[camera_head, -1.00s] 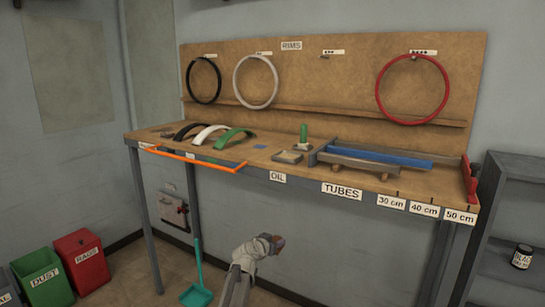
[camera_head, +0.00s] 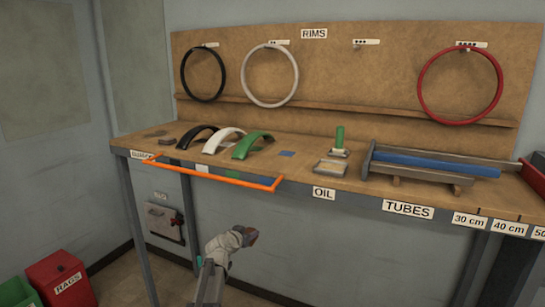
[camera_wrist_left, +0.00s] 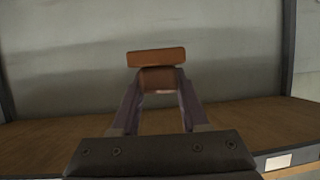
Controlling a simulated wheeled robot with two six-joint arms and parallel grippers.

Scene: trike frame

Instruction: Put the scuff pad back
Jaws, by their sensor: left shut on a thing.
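The reddish-brown scuff pad (camera_wrist_left: 156,57) is in my left gripper (camera_wrist_left: 158,88), whose two fingers are shut on it in the left wrist view. In the head view the left gripper (camera_head: 245,233) is in front of and below the workbench's front edge, and only a small brown bit of the pad (camera_head: 253,237) shows at its tip. The workbench (camera_head: 300,173) carries a small flat blue square (camera_head: 287,154) in its middle. I cannot tell which spot belongs to the pad. My right gripper is not in view.
An orange rail (camera_head: 215,176) sticks out along the bench's left front. Black, white and green fenders (camera_head: 252,145) stand behind it. A green-handled tool (camera_head: 340,142) and a blue tube in a grey holder (camera_head: 430,163) are to the right. Rims hang on the backboard (camera_head: 340,60).

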